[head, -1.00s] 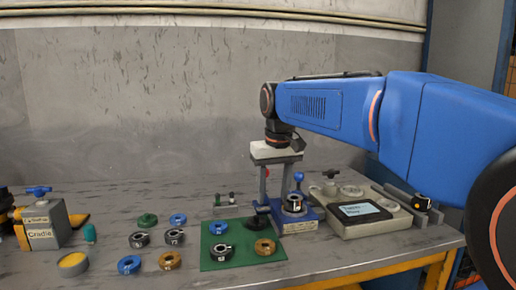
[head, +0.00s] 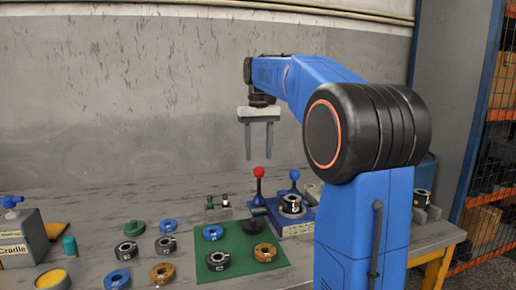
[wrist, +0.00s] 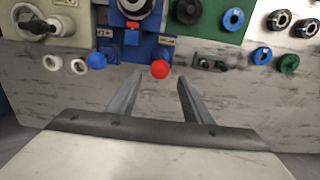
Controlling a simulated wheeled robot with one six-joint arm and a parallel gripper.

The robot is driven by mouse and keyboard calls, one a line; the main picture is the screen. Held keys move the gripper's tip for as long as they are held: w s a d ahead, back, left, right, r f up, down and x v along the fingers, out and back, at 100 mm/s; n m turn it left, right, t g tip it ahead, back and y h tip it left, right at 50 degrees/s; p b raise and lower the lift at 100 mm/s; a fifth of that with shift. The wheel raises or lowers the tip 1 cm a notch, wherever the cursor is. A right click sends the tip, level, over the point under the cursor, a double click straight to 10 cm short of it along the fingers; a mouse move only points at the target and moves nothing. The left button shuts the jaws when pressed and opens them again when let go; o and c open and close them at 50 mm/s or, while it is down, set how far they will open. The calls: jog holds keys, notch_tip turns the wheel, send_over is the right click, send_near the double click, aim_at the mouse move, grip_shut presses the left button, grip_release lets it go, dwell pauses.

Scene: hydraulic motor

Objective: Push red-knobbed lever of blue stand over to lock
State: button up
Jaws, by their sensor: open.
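The blue stand (head: 297,228) is on the bench with a dark ring-shaped part (head: 291,204) on it. A blue-knobbed lever (head: 294,175) stands behind the ring part. My gripper (head: 259,154) is open and empty, fingers pointing down, above the red knob in the head view. In the wrist view, the red knob (wrist: 160,68) appears between my fingertips (wrist: 160,76), beyond them; no contact shows. The blue knob (wrist: 97,60) is left of it there.
A green mat (head: 240,262) with several rings lies at the stand's left front; more rings lie to its left. A grey Cradle block (head: 22,240) is at far left. My arm hides much of the bench right of the stand. The wall (head: 120,90) is behind.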

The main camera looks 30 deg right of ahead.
aim_at(254, 173)
jog(key=shift+f, duration=3.9)
jog(key=c, duration=0.7)
jog(key=shift+a, duration=0.15)
jog(key=shift+w+a, duration=0.15)
jog(key=shift+a, duration=0.6)
jog(key=shift+w+a+f, duration=0.2)
jog(key=shift+w+a, duration=0.05)
jog(key=shift+a, duration=0.35)
